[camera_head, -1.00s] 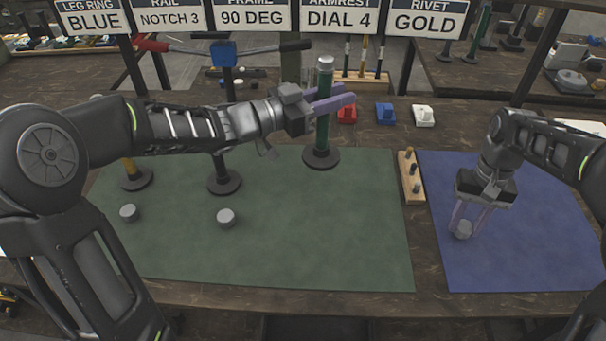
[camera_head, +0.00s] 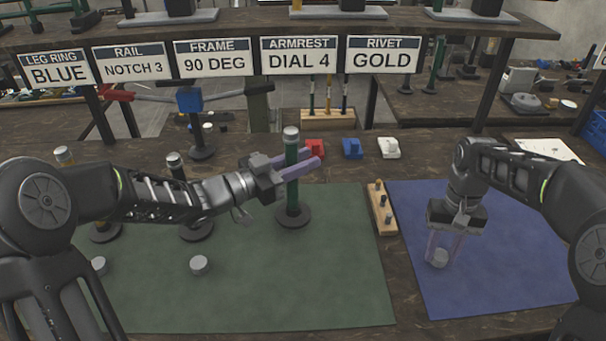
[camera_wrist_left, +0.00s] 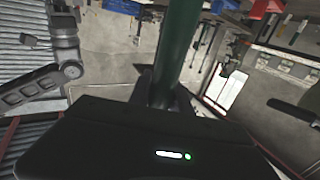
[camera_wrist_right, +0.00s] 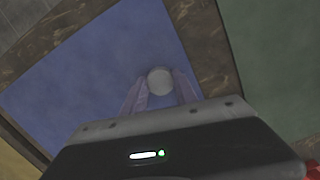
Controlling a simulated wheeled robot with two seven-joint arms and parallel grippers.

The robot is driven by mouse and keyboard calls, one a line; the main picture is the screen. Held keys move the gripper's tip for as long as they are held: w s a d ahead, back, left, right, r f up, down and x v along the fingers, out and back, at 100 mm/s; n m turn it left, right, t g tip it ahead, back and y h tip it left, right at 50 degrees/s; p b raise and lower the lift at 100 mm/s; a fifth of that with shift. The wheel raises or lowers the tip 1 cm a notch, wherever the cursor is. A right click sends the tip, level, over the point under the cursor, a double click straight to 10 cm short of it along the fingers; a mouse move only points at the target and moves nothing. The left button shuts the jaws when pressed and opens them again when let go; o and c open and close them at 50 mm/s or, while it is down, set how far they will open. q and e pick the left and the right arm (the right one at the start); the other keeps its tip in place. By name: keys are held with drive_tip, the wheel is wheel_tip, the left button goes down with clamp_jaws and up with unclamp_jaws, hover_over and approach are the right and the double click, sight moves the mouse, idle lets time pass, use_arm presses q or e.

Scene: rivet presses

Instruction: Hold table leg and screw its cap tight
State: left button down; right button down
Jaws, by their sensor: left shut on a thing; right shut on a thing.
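A dark green table leg (camera_head: 292,185) stands upright on a round black base at the back of the green mat, with a pale grey top. My left gripper (camera_head: 305,165) is shut around its upper part, below that top. The leg also crosses the left wrist view (camera_wrist_left: 178,45). My right gripper (camera_head: 444,248) points down over the blue mat and is shut on a grey round cap (camera_head: 439,259). The right wrist view shows this cap (camera_wrist_right: 160,81) between the fingertips. Two more grey caps lie on the green mat, one near its middle (camera_head: 199,264) and one at its left (camera_head: 98,265).
Two other legs with round bases stand left of the held one, partly behind my left arm. A wooden peg block (camera_head: 382,208) lies between the green mat (camera_head: 290,290) and the blue mat (camera_head: 490,270). Red, blue and white blocks (camera_head: 389,148) sit behind. Label signs (camera_head: 300,55) hang above.

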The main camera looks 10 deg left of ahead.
use_arm(q)
drive_tip(key=shift+f, duration=1.8)
drive_tip(key=shift+f, duration=0.2)
drive_tip(key=c, duration=1.2)
unclamp_jaws()
drive_tip(key=shift+r, duration=0.1)
drive_tip(key=b+v, duration=0.1)
drive_tip(key=v, duration=1.1)
drive_tip(key=shift+r, duration=0.1)
